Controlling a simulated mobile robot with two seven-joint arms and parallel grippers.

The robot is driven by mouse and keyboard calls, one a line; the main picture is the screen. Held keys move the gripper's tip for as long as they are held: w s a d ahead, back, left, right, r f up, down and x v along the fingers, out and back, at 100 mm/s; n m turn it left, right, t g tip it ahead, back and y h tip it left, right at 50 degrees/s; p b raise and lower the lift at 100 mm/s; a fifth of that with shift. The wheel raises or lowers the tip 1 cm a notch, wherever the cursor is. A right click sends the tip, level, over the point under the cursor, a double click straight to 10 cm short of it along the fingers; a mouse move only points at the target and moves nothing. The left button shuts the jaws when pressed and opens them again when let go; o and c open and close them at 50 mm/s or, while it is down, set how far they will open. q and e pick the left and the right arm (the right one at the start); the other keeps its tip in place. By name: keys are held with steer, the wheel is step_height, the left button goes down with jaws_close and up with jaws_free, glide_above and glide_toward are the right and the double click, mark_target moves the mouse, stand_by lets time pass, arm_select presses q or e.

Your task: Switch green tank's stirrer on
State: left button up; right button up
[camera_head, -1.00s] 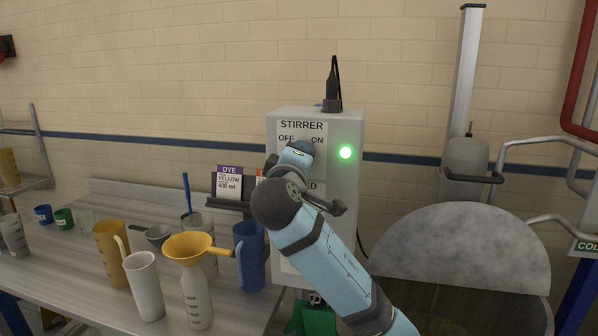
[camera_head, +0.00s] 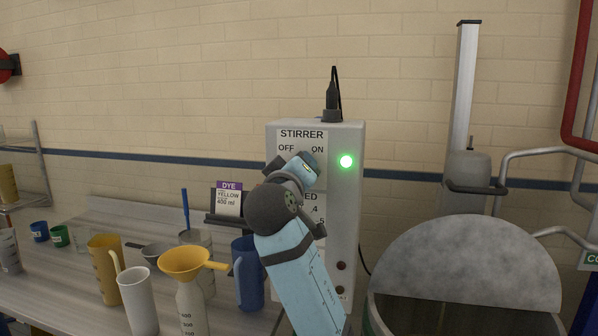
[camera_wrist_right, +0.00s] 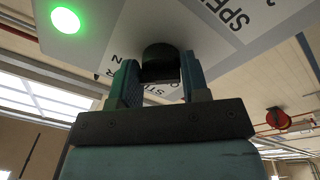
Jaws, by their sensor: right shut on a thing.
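The grey stirrer control box (camera_head: 345,215) stands upright at the back, with OFF and ON labels and a lit green lamp (camera_head: 346,161). My right arm covers its front, hiding the knob and fingertips in the head view. In the right wrist view, my right gripper (camera_wrist_right: 158,76) is shut on a black knob (camera_wrist_right: 160,58) on the box face. The lit lamp (camera_wrist_right: 65,20) shows there too, at upper left. The knob's pointer direction cannot be seen clearly. A tank with a grey lid (camera_head: 465,265) is at lower right. My left gripper is not in view.
The bench (camera_head: 65,285) at left holds a yellow funnel (camera_head: 187,262) on a bottle, a white jug (camera_head: 138,300), a blue jug (camera_head: 247,270) and other cups. A metal column (camera_head: 462,90) and pipes stand at right. The wall above is clear.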

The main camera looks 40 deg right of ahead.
steer(key=shift+f, duration=0.15)
steer(key=o, duration=0.8)
steer(key=shift+o, duration=0.5)
steer(key=shift+a, duration=0.1)
steer(key=b+v, duration=0.2)
steer(key=v, duration=1.1)
steer(key=shift+s+a, duration=0.25)
